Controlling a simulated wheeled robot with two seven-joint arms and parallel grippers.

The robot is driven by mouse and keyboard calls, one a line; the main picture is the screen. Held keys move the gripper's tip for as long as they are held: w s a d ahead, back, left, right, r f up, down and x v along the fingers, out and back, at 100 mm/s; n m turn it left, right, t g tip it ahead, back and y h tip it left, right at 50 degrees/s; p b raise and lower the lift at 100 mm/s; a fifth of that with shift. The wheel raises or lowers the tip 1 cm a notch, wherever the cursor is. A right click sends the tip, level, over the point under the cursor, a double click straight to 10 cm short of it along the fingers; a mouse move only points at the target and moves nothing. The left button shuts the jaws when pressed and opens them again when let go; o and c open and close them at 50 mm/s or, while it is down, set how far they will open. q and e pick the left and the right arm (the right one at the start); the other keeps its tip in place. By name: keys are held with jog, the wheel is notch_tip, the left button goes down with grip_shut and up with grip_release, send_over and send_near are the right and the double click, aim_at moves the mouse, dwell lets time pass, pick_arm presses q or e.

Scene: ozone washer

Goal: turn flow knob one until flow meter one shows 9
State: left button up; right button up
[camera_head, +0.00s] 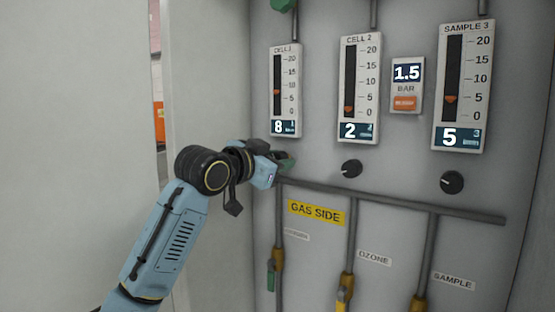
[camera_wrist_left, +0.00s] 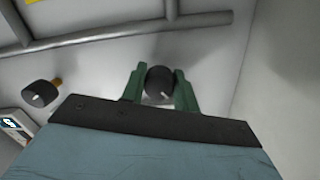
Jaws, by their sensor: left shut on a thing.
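Flow meter one (camera_head: 286,90) is the leftmost gauge on the panel in the head view. Its display reads 8 and its orange marker sits a little above the 5 mark. My left gripper (camera_head: 284,160) is just below it, against the panel. In the left wrist view its two green fingers (camera_wrist_left: 159,88) are shut around flow knob one (camera_wrist_left: 160,80), a round black knob with a white pointer mark. In the head view the gripper hides this knob. My right gripper is in neither view.
Flow meter two (camera_head: 360,90) reads 2 and flow meter three (camera_head: 462,88) reads 5. A pressure display (camera_head: 407,73) reads 1.5 bar. Knob two (camera_head: 351,168) and knob three (camera_head: 452,182) are to the right. A horizontal pipe (camera_head: 390,198) runs below the knobs.

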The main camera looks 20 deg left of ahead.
pick_arm(q)
jog(key=shift+m, duration=2.1)
jog(key=o, duration=1)
jog(key=shift+c, duration=0.2)
